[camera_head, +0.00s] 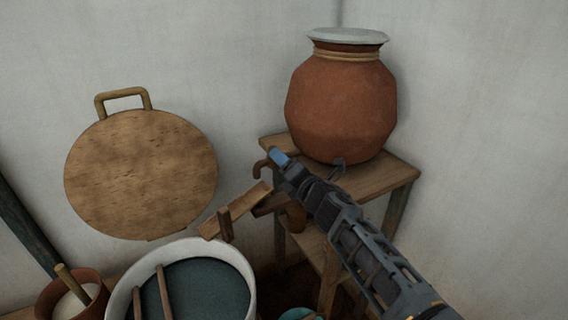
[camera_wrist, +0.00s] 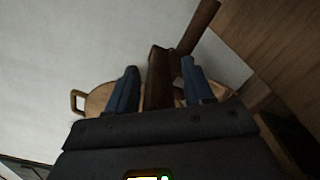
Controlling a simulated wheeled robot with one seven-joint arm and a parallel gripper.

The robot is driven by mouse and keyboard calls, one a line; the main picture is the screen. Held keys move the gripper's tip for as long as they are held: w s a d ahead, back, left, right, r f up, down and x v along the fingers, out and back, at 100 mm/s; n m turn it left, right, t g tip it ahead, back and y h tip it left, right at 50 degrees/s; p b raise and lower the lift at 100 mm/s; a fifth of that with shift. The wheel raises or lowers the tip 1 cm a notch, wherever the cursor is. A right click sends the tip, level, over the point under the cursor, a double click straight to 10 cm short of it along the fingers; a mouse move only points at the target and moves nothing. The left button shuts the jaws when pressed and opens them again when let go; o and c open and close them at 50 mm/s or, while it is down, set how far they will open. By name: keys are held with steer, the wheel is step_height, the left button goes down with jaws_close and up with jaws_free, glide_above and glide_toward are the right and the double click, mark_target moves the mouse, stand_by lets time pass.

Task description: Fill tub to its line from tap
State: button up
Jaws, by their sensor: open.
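The tub (camera_head: 251,290) is likely the pale-rimmed round vessel at the bottom of the head view. It holds dark blue-green contents with two brown sticks across it; I cannot make out a fill line. A large clay pot (camera_head: 340,105) with a grey lid stands on a wooden stand. A brown hooked piece (camera_head: 260,169), perhaps part of the tap, shows at the stand's left edge. My gripper (camera_head: 279,158) is beside it, in front of the stand. In the wrist view my open fingers (camera_wrist: 160,85) lie either side of a dark brown wooden piece (camera_wrist: 158,75); contact cannot be told.
A slanting wooden piece (camera_head: 238,208) extends from the stand (camera_head: 385,178) toward the tub. A round wooden lid (camera_head: 140,175) with a handle leans on the wall. A clay bowl (camera_head: 95,300) with white contents and a stick sits left of the tub. A turquoise dish (camera_head: 298,314) shows below.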

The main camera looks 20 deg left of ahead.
steer(key=shift+s+d+r+p, duration=0.1)
steer(key=shift+s+d+p, duration=0.15)
steer(key=shift+d+p, duration=0.15)
steer(key=p+v, duration=0.2)
steer(key=v, duration=0.5)
steer(key=shift+a, duration=0.1)
steer(key=s+f+m+t, duration=0.2)
steer(key=s+f+m, duration=0.1)
steer(key=s+m, duration=0.65)
steer(key=s+d+f+m+t+h, duration=0.2)
steer(key=s+d+m, duration=0.3)
steer(key=s, duration=0.3)
steer(key=s+d+f+m+t+h, duration=0.1)
steer(key=s+d+f+m+h, duration=0.15)
steer(key=s+d+m, duration=0.45)
steer(key=s+d+r+m+h, duration=0.1)
steer(key=s+d+m+h, duration=0.6)
steer(key=s+d, duration=0.75)
steer(key=s+d+r+m+g+h, duration=0.1)
steer(key=s+d+r+m, duration=0.2)
steer(key=s, duration=0.4)
steer(key=s+d+r+m+h, duration=0.1)
steer(key=s+d+r+m, duration=0.2)
steer(key=s+d+r, duration=0.2)
steer(key=s+d, duration=0.3)
steer(key=shift+d+r+g, duration=0.15)
steer(key=shift+r+g, duration=0.15)
steer(key=shift+g, duration=0.1)
